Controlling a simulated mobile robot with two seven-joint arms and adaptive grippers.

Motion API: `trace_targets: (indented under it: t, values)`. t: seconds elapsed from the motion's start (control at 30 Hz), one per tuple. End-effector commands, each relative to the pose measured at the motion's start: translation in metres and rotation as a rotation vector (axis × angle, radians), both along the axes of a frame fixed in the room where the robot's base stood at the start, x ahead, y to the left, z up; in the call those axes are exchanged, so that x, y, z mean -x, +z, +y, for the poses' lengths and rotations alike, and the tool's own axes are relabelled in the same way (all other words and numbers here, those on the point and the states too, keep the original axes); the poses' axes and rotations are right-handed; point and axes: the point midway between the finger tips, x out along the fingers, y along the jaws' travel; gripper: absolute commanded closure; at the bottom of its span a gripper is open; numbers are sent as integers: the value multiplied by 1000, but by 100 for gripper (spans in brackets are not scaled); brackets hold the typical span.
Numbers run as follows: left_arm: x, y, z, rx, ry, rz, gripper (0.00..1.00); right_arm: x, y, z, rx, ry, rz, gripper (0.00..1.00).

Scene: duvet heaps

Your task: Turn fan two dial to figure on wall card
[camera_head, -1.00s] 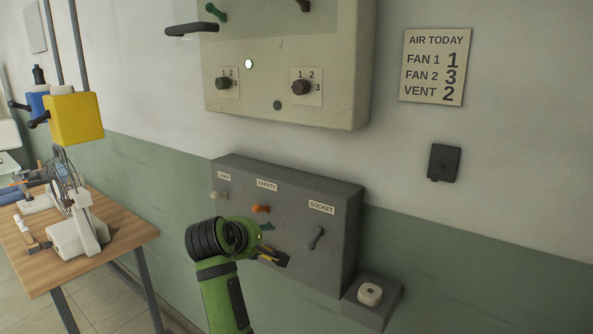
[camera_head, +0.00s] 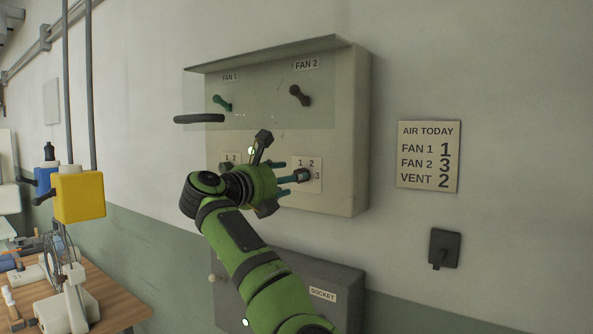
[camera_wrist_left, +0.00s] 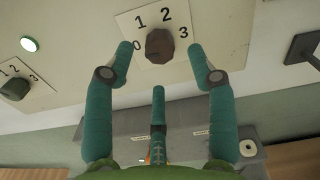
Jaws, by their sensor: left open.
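The fan two dial is a brown knob (camera_wrist_left: 160,45) on a white plate (camera_wrist_left: 136,20) marked 0, 1, 2, 3 in the left wrist view. I cannot tell which figure it points at. In the head view its plate (camera_head: 314,163) shows, with the knob mostly behind my fingers. My left gripper (camera_head: 290,171) is open in front of it. In the wrist view its teal fingers (camera_wrist_left: 163,50) stand either side of the knob, with no clear contact. A third finger is below. The wall card (camera_head: 428,157) reads FAN 1 1, FAN 2 3, VENT 2.
The fan one dial (camera_wrist_left: 14,89) is beside. A grey box (camera_head: 345,283) is below; a wooden table (camera_head: 125,306) stands left.

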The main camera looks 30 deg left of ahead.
Motion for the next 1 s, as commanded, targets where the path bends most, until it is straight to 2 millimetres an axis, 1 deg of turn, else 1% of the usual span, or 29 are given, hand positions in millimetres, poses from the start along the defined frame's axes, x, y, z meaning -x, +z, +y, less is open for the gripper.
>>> trace_targets:
  t: [0.03,0.1,0.23,0.4,0.6,0.63,0.67,0.7,0.73,0.77,1.0]
  values:
    - [-9,6,-1,-1,-2,4,44,0,13,0,0,0,0,60]
    - [-19,5,-3,1,-2,3,44,0,20,0,0,0,0,60]
    - [-34,3,-4,-2,0,2,44,-1,28,0,0,-1,-1,60]
    - [-41,1,-5,-2,1,0,44,-1,31,0,0,-1,-1,60]
    - [-41,0,-5,-2,2,-1,44,-1,30,0,0,-1,-1,60]
    - [-41,0,-5,-3,2,-1,52,-1,30,0,0,-2,-1,60]
    - [-41,0,-5,-3,2,0,64,-1,30,0,0,-2,-1,60]
    - [-41,0,-5,-3,2,-1,80,-1,30,0,0,-2,-1,60]
    - [-41,0,-5,-3,2,0,92,-1,30,0,0,-2,-1,60]
    - [-41,0,-5,-3,2,0,100,-1,30,0,0,-2,-1,60]
    - [-41,0,-5,-7,1,-1,100,-1,29,0,0,-2,-1,60]
